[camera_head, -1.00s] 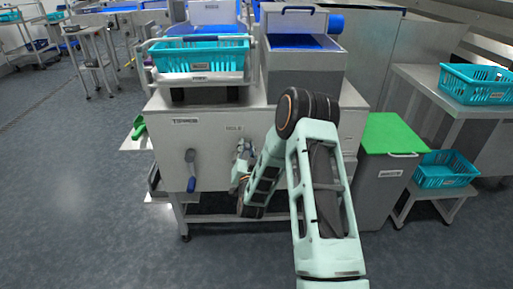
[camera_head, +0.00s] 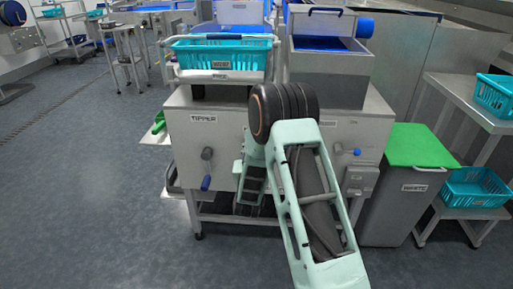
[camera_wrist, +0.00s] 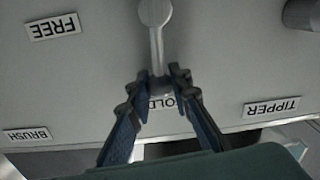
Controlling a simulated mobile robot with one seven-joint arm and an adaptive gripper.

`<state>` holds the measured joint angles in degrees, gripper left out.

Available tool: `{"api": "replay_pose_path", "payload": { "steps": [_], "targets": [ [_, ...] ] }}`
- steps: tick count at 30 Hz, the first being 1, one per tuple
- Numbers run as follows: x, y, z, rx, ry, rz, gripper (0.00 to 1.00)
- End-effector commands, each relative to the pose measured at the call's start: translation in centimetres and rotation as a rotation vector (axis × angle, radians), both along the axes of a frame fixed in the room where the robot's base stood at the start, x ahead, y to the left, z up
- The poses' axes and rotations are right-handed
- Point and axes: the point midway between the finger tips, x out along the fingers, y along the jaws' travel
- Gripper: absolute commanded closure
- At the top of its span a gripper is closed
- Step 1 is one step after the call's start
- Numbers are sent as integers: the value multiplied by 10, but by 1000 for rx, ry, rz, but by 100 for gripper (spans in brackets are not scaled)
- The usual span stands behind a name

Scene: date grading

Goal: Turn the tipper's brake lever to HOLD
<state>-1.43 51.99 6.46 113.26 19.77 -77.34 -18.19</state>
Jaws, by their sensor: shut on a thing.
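The brake lever (camera_wrist: 157,45) is a grey bar in the wrist view, running from a round hub at the top edge down to my gripper (camera_wrist: 160,82). My gripper's dark blue fingers are closed around the lever's free end. That end lies over the HOLD label (camera_wrist: 166,102), partly covering its letters. The FREE label (camera_wrist: 52,26) is off to the upper left, apart from the lever. All labels read upside down here. In the head view my arm hides the lever, the HOLD label and my gripper.
The grey tipper cabinet bears a TIPPER label (camera_head: 203,118) and a hanging crank with a blue handle (camera_head: 205,183). A teal basket (camera_head: 221,58) sits above it. A green-lidded waste bin (camera_head: 415,148) stands at right.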

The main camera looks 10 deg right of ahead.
Motion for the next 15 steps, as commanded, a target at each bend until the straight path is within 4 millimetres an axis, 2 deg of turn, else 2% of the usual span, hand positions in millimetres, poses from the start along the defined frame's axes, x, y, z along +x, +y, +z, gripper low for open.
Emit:
{"api": "replay_pose_path", "payload": {
  "steps": [15],
  "targets": [
    [1, 6, -2, -62, 23, 2, 100]
  ]
}}
